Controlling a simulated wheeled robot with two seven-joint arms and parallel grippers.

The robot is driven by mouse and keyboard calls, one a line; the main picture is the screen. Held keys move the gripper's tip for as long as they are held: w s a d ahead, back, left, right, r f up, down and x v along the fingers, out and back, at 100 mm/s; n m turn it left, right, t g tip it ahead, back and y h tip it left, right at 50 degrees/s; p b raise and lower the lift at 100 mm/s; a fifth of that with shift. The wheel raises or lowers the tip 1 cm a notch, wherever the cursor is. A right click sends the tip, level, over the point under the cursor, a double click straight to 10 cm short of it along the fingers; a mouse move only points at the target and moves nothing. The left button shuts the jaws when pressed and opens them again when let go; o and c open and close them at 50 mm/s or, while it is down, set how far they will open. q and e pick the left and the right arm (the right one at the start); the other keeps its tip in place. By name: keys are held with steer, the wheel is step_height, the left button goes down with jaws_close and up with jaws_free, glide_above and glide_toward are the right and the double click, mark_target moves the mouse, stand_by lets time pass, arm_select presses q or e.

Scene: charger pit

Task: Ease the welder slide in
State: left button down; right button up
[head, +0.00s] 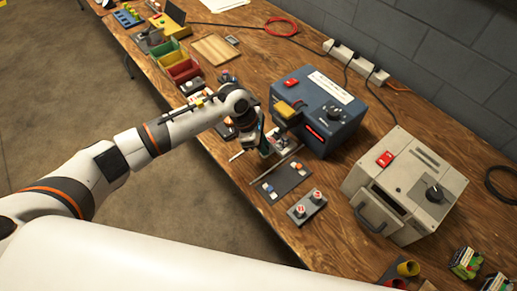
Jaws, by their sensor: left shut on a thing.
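The blue welder (340,108) stands on the wooden bench at the centre, with a red switch, a dark knob and a red-lit strip on its front. A small slide assembly (279,148) sits low at its front left side, partly hidden by my gripper. My left gripper (265,139) is at the slide, close to the welder's front. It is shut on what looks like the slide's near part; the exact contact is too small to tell. A yellow block (287,108) shows on the welder's front, above the slide. My right gripper is not in view.
A dark mat (280,181) with small parts and a grey two-button box (306,207) lie in front of the welder. A beige machine (405,187) stands to the right. Coloured bins (181,68), a wooden board (215,49) and a power strip (355,60) are farther back.

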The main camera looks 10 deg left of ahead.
arm_select(q)
steer(key=shift+w+r, duration=0.1)
steer(key=shift+w, duration=0.05)
steer(key=c, duration=1.6)
jaws_free()
steer(key=o, duration=0.3)
steer(key=shift+w+d, duration=0.1)
steer(key=shift+d, duration=0.05)
steer(key=shift+o, duration=0.2)
steer(key=b+v, duration=0.1)
steer(key=v, duration=1.1)
